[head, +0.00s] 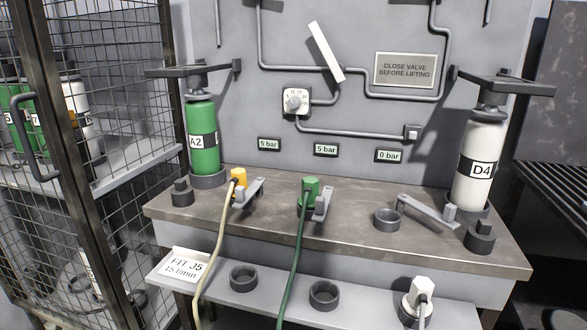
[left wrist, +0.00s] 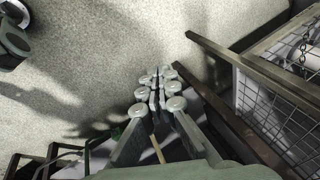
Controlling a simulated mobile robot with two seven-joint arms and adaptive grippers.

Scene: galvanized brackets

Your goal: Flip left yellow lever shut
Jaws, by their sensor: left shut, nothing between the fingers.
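At the left of the bench, a yellow plug (head: 239,179) with a cream hose (head: 216,240) sits at a socket. A grey lever (head: 250,191) stands beside it, slanting up to the right; no lever here looks clearly yellow. My left gripper (left wrist: 159,76) is shut and empty in the left wrist view, over speckled floor. It is not in the head view, and the yellow plug is not clearly visible in the wrist view. My right gripper is in neither view.
A green plug (head: 310,188) with a green hose and a grey lever (head: 322,204) are mid-bench. An empty socket (head: 387,220) with a long lever (head: 423,210) is right. Bottles A2 (head: 203,140) and D4 (head: 478,165) flank the bench. A mesh cage (head: 125,130) stands left.

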